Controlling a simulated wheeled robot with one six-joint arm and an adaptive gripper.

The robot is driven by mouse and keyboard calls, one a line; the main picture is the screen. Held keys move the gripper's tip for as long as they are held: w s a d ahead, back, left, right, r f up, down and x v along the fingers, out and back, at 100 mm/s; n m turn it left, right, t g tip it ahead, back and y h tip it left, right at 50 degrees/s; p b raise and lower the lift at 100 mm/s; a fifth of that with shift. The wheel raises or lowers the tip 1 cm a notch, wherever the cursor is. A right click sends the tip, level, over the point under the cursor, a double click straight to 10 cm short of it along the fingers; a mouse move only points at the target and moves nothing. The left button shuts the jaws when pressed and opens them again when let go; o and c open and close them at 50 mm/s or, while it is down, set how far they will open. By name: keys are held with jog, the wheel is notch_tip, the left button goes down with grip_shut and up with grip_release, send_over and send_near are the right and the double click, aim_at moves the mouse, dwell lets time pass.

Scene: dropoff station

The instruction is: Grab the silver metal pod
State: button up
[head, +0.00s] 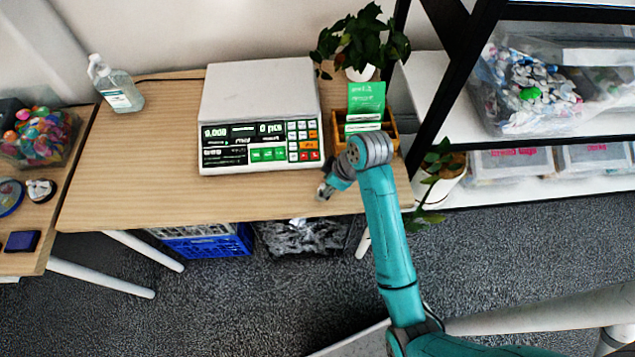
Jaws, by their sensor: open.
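My teal arm reaches in from the lower right, and my gripper (325,190) is open near the front edge of the wooden table (150,190). It is to the right of and in front of the scale. The gripper is small and partly hidden by its own wrist. I cannot make out a single silver metal pod for certain. A dark container under the table holds a heap of shiny silver pieces (300,237), too small to tell apart. My gripper is above and apart from that heap.
A white counting scale (260,110) fills the table's middle. A wooden box with green cards (365,100) and a plant (360,42) stand right of it. A sanitizer bottle (116,88) stands at left. Blue crates (210,243) sit below. A black-framed shelf (455,90) stands at right.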

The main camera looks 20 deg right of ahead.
jog(key=c, duration=0.9)
jog(key=shift+o, duration=0.2)
